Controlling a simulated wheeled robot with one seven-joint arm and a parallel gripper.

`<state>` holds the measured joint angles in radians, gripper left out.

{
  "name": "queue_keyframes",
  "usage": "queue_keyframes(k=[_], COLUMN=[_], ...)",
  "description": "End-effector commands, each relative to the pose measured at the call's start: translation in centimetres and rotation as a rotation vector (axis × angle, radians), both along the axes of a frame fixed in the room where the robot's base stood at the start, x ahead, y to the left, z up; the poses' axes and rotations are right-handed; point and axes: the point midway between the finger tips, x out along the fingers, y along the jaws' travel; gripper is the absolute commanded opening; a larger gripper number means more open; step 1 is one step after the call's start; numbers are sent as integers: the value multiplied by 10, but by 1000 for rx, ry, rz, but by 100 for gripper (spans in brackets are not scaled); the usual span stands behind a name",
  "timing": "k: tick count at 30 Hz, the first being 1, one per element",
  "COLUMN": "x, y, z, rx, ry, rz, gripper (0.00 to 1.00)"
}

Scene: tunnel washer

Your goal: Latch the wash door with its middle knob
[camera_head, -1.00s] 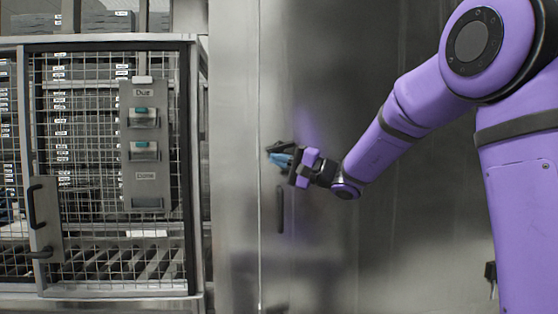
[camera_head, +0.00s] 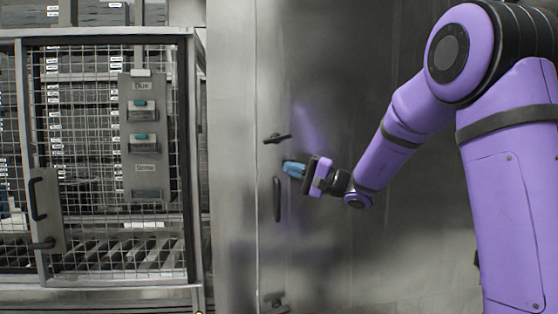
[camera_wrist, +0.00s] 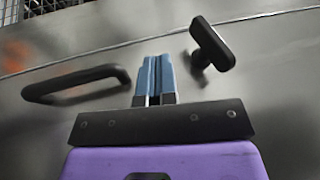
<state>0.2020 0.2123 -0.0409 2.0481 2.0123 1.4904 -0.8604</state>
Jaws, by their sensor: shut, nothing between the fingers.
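The wash door (camera_head: 350,225) is a large grey metal panel that looks closed against its frame. A dark knob (camera_head: 277,138) with a short bar sits near its left edge, above a dark vertical handle (camera_head: 277,200). The bar lies nearly level, its right end slightly higher. My gripper (camera_head: 286,168) is shut and empty, just below and right of the knob and apart from it. In the wrist view the blue fingers (camera_wrist: 153,78) are together, between the handle (camera_wrist: 75,84) on the left and the knob (camera_wrist: 212,44) on the right.
Another dark knob (camera_head: 274,301) shows low on the door, cut by the picture's bottom. At left stands a wire mesh cage door (camera_head: 100,215) with a grey label panel (camera_head: 146,180) and a black handle (camera_head: 36,198). The door surface right of my gripper is clear.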

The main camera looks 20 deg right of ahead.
Motion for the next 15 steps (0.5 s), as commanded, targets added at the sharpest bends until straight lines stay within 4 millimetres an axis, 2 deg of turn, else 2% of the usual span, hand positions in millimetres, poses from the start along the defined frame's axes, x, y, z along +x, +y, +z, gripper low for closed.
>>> queue_keyframes(k=[3,11,12,15], x=[-13,-32,-33,-36], y=[-20,-47,-50,-50], z=[-7,-15,-16,-18], rx=[0,0,0,-10], ry=[2,2,2,8], rz=[-3,-1,-1,-1], gripper=[0,0,2,25])
